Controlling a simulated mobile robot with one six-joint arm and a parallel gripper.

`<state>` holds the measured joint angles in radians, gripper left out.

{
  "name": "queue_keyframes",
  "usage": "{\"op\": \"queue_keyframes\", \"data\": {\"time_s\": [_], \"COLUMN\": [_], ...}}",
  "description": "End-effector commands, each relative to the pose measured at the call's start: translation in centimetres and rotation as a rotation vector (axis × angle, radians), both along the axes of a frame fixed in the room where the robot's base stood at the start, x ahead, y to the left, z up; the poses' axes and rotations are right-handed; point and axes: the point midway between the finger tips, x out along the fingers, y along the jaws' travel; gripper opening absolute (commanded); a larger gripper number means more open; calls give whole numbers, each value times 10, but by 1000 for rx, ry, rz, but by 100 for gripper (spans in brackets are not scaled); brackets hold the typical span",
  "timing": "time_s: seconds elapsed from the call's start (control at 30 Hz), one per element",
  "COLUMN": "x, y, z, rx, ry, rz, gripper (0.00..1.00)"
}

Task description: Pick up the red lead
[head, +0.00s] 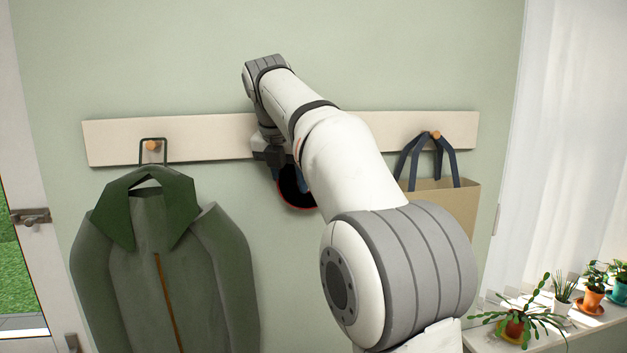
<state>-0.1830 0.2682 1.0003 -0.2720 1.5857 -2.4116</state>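My gripper (272,158) is in front of the middle of the wall rail, pointing down and away from me, mostly hidden by my own arm. I cannot tell whether its fingers are open or shut. Just below and right of it hangs a dark item with a red curved edge (299,207), partly covered by my arm. I cannot tell whether this red edge is the lead or part of another thing, nor whether my gripper touches it. No other clear red lead shows.
A pale rail (215,137) runs along the green wall. A green jacket (165,265) hangs on its left peg (152,145). A tan bag with blue handles (455,195) hangs on the right peg (436,135). Potted plants (515,325) stand on the sill at right.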

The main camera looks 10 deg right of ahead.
Motion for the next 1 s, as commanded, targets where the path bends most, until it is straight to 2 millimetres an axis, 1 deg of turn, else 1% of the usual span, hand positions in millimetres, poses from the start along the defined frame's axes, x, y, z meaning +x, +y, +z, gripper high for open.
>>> {"op": "queue_keyframes", "data": {"time_s": [0.03,0.3,0.33,0.53,0.67,0.77,1.0], "x": [0,0,0,0,-6,-18,-74], "y": [0,1,0,1,1,1,1], "z": [0,0,0,0,6,17,44], "rx": [0,0,0,0,0,1,0], "ry": [0,0,0,0,-2,-5,-5], "rz": [0,1,1,1,2,2,3], "gripper": [31,8,7,7,7,7,7]}}
